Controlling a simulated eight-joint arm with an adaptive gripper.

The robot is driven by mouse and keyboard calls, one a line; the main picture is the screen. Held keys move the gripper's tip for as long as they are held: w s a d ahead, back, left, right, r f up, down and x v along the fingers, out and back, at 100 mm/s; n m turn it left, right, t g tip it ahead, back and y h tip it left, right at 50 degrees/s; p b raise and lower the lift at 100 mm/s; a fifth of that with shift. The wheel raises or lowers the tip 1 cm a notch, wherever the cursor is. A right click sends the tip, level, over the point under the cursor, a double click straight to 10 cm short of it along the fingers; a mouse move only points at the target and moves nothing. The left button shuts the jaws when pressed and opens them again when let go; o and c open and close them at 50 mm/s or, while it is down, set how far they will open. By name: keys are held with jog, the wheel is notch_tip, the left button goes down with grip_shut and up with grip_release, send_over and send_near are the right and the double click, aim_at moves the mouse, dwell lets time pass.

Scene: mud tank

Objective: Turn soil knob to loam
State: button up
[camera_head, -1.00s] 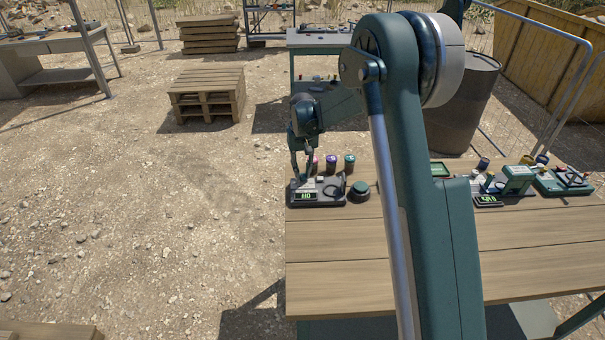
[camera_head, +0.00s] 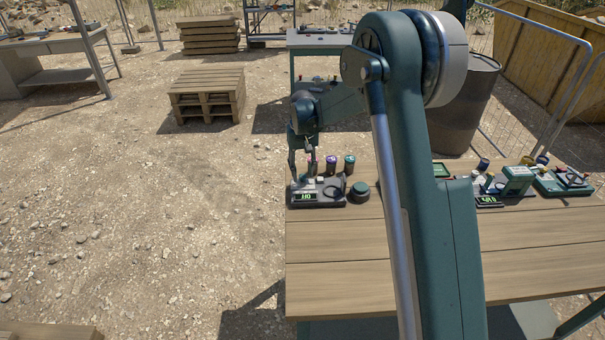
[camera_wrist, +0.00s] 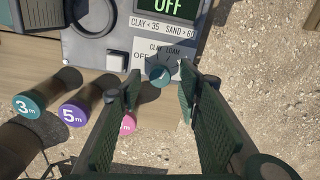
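The soil meter (camera_head: 330,189) is a grey box at the table's left back edge. In the wrist view its display (camera_wrist: 168,6) reads OFF. The teal soil knob (camera_wrist: 159,73) is below it, with OFF at its left and CLAY and LOAM above. I cannot clearly tell where the knob's pointer is aimed. My gripper (camera_wrist: 159,88) is open, with its two green fingers on either side of the knob and a visible gap to each. It also shows above the meter in the head view (camera_head: 302,166). Contact with the knob is not visible.
Teal (camera_wrist: 31,103), purple (camera_wrist: 76,112) and pink-capped (camera_wrist: 127,124) jars stand close to the gripper's left finger. A dark round object (camera_head: 359,191) sits right of the meter. More devices (camera_head: 515,182) stand on the table's right. The table's front (camera_head: 340,265) is clear.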

aim_at(303, 176)
notch_tip(303, 176, up, 11)
dwell(0.5)
jog(key=shift+r, duration=0.15)
jog(key=s+d+r+t, duration=0.1)
jog(key=s+d+r, duration=0.35)
jog(key=s, duration=0.35)
jog(key=s+d+r+m+t, duration=0.1)
jog(key=s+d+r, duration=0.2)
jog(key=s+r, duration=0.35)
jog(key=s+d+r+t, duration=0.1)
jog(key=s+d+r, duration=0.3)
jog(key=s, duration=0.5)
jog(key=s+d+f+t, duration=0.2)
jog(key=s+d, duration=0.1)
jog(key=s, duration=1)
jog(key=s+d+f+m+t, duration=0.1)
jog(key=s+d+f+t, duration=0.1)
jog(key=s, duration=1.1)
jog(key=shift+s+d+f, duration=0.25)
jog(key=shift+s+d, duration=0.1)
jog(key=shift+d, duration=0.3)
